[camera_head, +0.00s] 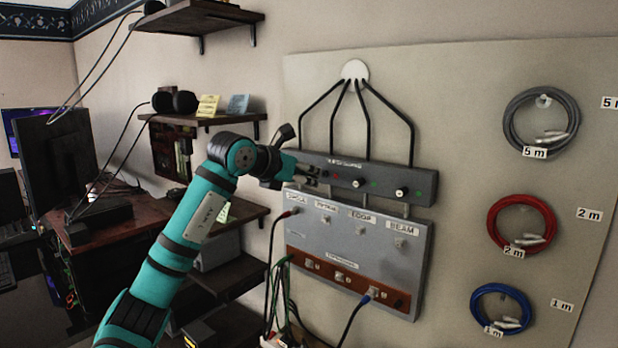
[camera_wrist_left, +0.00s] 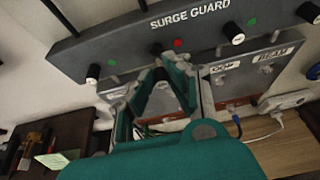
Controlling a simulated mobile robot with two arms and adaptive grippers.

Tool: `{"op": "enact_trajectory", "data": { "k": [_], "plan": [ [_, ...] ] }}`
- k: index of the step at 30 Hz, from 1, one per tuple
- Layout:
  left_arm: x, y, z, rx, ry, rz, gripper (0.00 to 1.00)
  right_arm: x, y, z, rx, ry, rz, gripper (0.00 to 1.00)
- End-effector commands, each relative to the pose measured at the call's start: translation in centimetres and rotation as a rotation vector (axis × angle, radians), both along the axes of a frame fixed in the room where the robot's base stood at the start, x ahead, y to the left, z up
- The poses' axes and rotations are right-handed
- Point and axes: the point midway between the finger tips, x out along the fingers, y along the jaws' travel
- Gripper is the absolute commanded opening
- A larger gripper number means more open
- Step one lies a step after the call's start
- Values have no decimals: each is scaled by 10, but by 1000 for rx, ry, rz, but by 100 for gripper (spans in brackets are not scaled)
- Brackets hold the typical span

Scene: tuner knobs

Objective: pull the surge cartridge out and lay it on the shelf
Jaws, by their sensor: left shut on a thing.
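The dark grey surge guard bar (camera_head: 385,178) is fixed on the wall panel and shows large in the left wrist view (camera_wrist_left: 130,42). White-tipped cartridges stick out of it, one left (camera_wrist_left: 93,73) and two right (camera_wrist_left: 237,37) of my left gripper. My left gripper (camera_head: 316,177) is at the bar's left part, its fingertips (camera_wrist_left: 164,62) closed together on a dark surge cartridge (camera_wrist_left: 156,48) beside the red light. The fingers hide most of this cartridge; how far it sits in the bar I cannot tell. Brown wall shelves (camera_head: 245,212) are behind my left arm. My right gripper is not in view.
A grey-and-brown socket box (camera_head: 345,236) with plugged cables hangs just under the bar. Black cables (camera_head: 368,130) run into the bar from above. Coiled cables (camera_head: 521,225) hang at the right. Headphones (camera_head: 175,102) and notes occupy an upper shelf; a monitor (camera_head: 60,160) stands at left.

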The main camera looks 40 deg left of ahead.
Motion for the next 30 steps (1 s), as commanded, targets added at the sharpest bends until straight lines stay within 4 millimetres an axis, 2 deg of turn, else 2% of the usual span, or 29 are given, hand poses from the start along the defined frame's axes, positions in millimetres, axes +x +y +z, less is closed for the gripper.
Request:
{"op": "enact_trajectory", "data": {
  "k": [18, 30],
  "plan": [
    [-18, 1, -1, 1, 0, 0, 0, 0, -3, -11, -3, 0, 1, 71],
    [-18, 0, -2, 1, 1, -1, 0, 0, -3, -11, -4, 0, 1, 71]
  ]
}}
